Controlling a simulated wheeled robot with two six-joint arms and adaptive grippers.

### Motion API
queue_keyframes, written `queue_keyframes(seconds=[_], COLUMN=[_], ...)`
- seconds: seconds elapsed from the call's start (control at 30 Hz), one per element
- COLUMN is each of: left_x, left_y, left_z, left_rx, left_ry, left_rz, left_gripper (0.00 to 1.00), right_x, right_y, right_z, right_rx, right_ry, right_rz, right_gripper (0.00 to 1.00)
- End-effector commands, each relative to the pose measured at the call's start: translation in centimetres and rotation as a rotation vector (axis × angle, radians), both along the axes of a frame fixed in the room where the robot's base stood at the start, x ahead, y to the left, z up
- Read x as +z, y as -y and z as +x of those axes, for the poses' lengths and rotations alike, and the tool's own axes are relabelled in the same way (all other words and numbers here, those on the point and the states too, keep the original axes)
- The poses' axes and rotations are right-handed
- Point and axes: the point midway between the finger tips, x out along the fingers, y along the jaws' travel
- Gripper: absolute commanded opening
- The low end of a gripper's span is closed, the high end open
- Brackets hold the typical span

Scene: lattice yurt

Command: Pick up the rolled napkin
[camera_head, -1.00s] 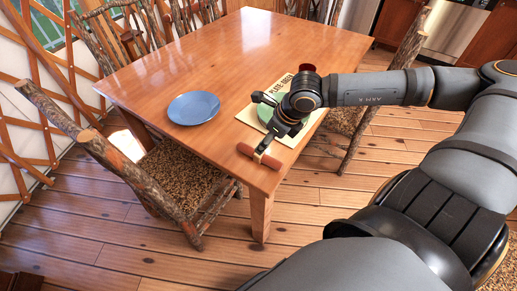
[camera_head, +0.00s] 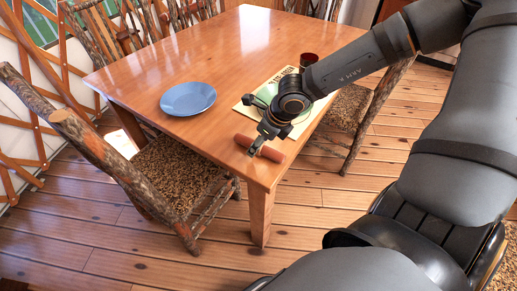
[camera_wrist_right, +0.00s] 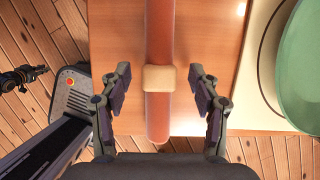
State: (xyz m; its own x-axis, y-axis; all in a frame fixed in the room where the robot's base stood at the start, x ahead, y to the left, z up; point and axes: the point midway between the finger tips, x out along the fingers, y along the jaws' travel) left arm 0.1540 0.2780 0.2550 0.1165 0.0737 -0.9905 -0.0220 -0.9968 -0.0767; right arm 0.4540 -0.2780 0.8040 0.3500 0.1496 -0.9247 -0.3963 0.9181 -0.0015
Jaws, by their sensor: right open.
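The rolled napkin (camera_head: 276,155) is a reddish-brown roll lying near the front corner of the wooden table (camera_head: 215,60). In the right wrist view the napkin (camera_wrist_right: 159,35) runs up and down the picture, with a tan ring (camera_wrist_right: 159,79) around it. My right gripper (camera_head: 256,146) is over the napkin and hides its middle in the head view. In the wrist view the open fingers of this gripper (camera_wrist_right: 160,76) are on either side of the ring, with a gap on both sides.
A blue plate (camera_head: 188,98) lies left of the napkin. A dark red cup (camera_head: 308,59) stands behind. Rustic chairs (camera_head: 180,172) flank the table.

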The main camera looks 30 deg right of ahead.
Motion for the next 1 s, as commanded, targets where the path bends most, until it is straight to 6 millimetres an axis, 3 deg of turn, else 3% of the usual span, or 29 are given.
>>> queue_keyframes(seconds=[0.1,0.37,0.73,1.0], left_x=[-0.08,0.01,0.01,-0.04], left_y=[0.0,0.02,0.03,-0.03], left_z=[0.41,0.5,0.54,0.2], left_rx=[0.0,0.0,0.0,0.0], left_ry=[0.002,0.002,0.003,-0.003], left_rz=[0.0,0.0,0.0,0.0], left_gripper=[0.16,0.16,0.16,0.16], right_x=[-0.89,-0.88,-0.87,-0.73], right_y=[-0.15,-0.25,-0.24,-0.23], right_z=[0.23,0.32,0.31,0.32], right_rx=[0.003,0.002,0.002,0.002], right_ry=[-0.001,0.001,0.0,0.001], right_rz=[-0.002,0.003,0.002,0.002], right_gripper=[0.62,0.61,0.11,0.08])
